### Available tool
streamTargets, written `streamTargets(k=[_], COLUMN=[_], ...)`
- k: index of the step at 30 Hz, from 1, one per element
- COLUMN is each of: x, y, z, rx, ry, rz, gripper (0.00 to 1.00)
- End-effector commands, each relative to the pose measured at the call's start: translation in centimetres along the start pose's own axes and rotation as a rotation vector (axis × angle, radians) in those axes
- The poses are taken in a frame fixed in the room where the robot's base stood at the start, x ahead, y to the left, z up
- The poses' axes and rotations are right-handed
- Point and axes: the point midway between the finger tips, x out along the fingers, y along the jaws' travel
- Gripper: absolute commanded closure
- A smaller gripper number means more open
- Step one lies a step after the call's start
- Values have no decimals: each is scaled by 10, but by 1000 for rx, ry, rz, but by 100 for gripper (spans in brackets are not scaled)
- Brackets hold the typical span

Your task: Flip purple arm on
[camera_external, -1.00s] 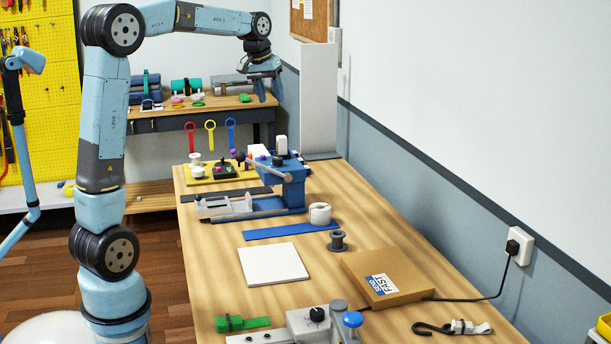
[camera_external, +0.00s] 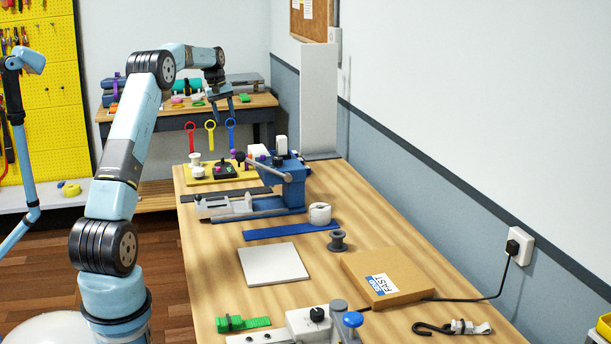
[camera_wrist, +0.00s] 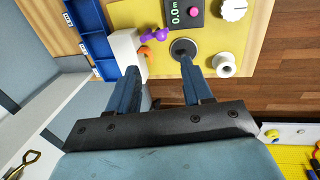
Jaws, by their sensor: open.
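A small purple lever-like piece (camera_wrist: 157,34) sits on the yellow board (camera_wrist: 214,40) in the wrist view, just beyond my fingertips. An orange bit (camera_wrist: 145,52) is beside it. In the external view the yellow board (camera_external: 205,182) is at the far end of the wooden table, and the purple piece is too small to make out surely. My gripper (camera_wrist: 159,67) is open and empty, its two fingers apart and pointing at the board. In the external view my gripper (camera_external: 222,112) hangs above the far end of the table. I cannot tell the lever's exact position.
A black knob (camera_wrist: 184,48), a white spool (camera_wrist: 225,65) and a dark display box (camera_wrist: 182,14) crowd the board. A blue tray (camera_wrist: 92,38) and white block (camera_wrist: 127,55) lie left. A blue and white machine (camera_external: 280,185) stands right of the board.

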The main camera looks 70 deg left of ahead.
Motion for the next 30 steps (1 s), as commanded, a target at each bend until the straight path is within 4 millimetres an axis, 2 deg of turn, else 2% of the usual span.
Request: streamTargets(k=[7,21,30], x=[20,101,134], y=[-3,-3,-2], z=[-3,-2,-2], rx=[-7,-6,-6], ry=[-3,-3,-2], rz=[-1,-1,-1], gripper=[50,50,50])
